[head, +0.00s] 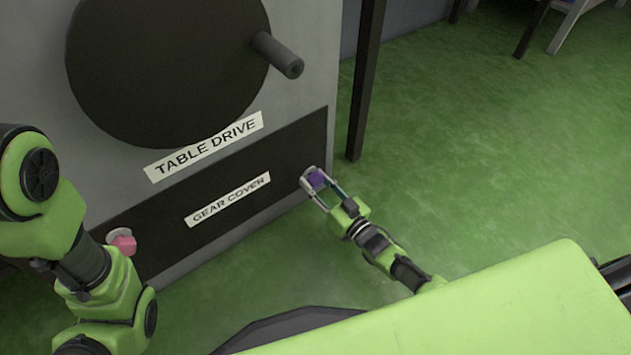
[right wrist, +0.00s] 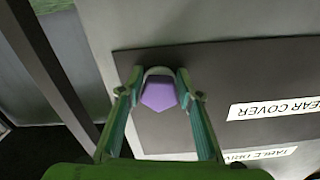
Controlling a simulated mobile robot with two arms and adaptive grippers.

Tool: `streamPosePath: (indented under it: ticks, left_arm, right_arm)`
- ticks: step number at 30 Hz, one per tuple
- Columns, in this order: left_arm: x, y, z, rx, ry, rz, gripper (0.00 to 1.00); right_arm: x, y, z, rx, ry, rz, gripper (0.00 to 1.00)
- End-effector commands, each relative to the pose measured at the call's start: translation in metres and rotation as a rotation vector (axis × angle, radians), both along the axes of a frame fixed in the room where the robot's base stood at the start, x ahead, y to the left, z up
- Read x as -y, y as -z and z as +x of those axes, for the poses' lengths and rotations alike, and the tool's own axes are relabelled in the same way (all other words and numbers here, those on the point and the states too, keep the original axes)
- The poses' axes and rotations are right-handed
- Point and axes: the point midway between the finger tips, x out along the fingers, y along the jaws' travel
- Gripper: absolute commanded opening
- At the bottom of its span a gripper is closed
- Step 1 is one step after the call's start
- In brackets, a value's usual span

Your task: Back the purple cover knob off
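The purple cover knob (head: 317,178) is at the right end of the dark gear cover panel (head: 150,228). It also shows in the right wrist view (right wrist: 159,94) as a faceted knob on a pale round base. My right gripper (head: 318,184) has one finger on each side of the knob, tips close to the panel. In the right wrist view the fingers (right wrist: 158,88) lie close against the knob's sides; the contact faces are hidden. A pinkish-red knob (head: 124,243) is at the cover's left end. My left arm comes in beside it; its gripper does not show.
A large dark disc with a protruding handle (head: 278,55) is above the "TABLE DRIVE" label (head: 203,147). A dark post (head: 366,80) stands right of the cabinet. The green floor (head: 470,150) to the right is clear.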

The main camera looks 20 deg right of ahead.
Motion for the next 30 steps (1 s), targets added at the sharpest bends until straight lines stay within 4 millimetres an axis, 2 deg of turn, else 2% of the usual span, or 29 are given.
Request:
streamPosePath:
  ticks: [14, 17, 30]
  left_arm:
    - [-0.001, -0.002, -0.004, 0.011, 0.001, -0.003, 0.53]
    - [-0.001, -0.001, -0.004, 0.01, 0.001, -0.003, 0.53]
    - [0.0, -0.001, -0.002, 0.006, 0.001, -0.001, 0.53]
  right_arm:
    - [0.002, 0.001, -0.005, -0.001, 0.0, 0.001, 0.48]
    - [0.006, 0.001, -0.015, -0.003, 0.0, -0.001, 0.48]
    - [0.034, 0.0, -0.094, -0.002, 0.0, 0.0, 0.48]
